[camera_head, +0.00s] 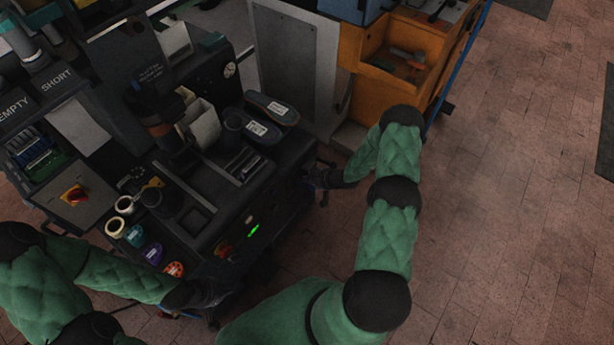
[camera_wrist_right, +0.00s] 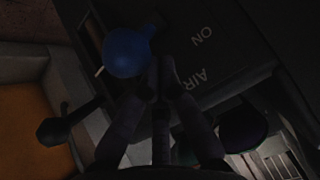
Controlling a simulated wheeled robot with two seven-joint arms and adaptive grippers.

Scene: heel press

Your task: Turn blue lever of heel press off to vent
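The blue lever (camera_wrist_right: 128,52) shows as a dark blue rounded handle in the right wrist view, beside a black panel marked ON and AIR. My right gripper (camera_wrist_right: 162,70) has its fingertips close together, with nothing visible between them. The tips are just right of and below the blue lever; I cannot tell if they touch it. In the head view my right gripper (camera_head: 325,178) is at the right side of the black heel press (camera_head: 215,215), and the lever is hidden there. My left gripper (camera_head: 215,292) is low by the press front; its fingers are too dark to read.
Two dark shoe-shaped pieces (camera_head: 271,108) lie on top of the press. An orange cabinet (camera_head: 400,60) stands behind to the right. The brick floor (camera_head: 510,200) is open at the right.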

